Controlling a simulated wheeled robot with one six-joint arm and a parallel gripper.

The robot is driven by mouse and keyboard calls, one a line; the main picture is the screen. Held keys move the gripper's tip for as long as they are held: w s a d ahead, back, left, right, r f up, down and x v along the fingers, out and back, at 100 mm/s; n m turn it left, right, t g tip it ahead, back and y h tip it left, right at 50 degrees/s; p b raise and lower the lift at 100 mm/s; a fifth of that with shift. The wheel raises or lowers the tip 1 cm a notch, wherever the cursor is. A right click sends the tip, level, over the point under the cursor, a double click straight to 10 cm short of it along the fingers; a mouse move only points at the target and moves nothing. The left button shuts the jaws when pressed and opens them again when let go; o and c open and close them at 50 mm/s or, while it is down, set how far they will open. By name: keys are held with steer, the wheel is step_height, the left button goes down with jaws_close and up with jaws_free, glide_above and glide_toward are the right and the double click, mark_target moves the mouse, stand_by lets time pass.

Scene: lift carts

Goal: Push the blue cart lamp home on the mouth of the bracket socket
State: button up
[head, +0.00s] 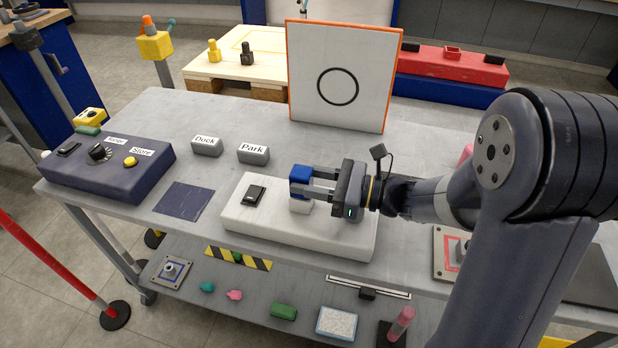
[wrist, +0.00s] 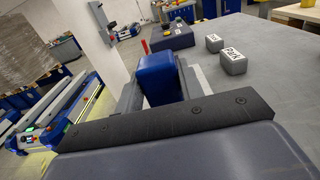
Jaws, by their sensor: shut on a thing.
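The blue cart lamp (head: 300,177) is between the fingers of my gripper (head: 308,186) at the left end of the arm. In the wrist view the lamp (wrist: 160,78) shows as a blue block between the jaws. A small white block, seemingly the bracket socket (head: 300,207), stands directly under the lamp on a white base (head: 340,236). The lamp looks upright and lined up over it. I cannot tell how deep the lamp sits, as the near finger crosses in front of the join.
A black switch (head: 253,194) sits on the white base, left of the lamp. Grey Dock (head: 207,147) and Park (head: 253,154) blocks and a dark control box (head: 108,168) stand further left. An orange-edged panel (head: 343,75) rises behind. The grey tabletop between is clear.

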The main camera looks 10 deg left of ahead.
steer(key=shift+f, duration=0.2)
steer(key=o, duration=1.6)
steer(key=shift+d, duration=0.15)
steer(key=shift+s+d, duration=0.2)
steer(key=shift+d, duration=2.15)
steer(key=d, duration=1)
steer(key=shift+s+d+p, duration=0.3)
steer(key=shift+s+d, duration=0.1)
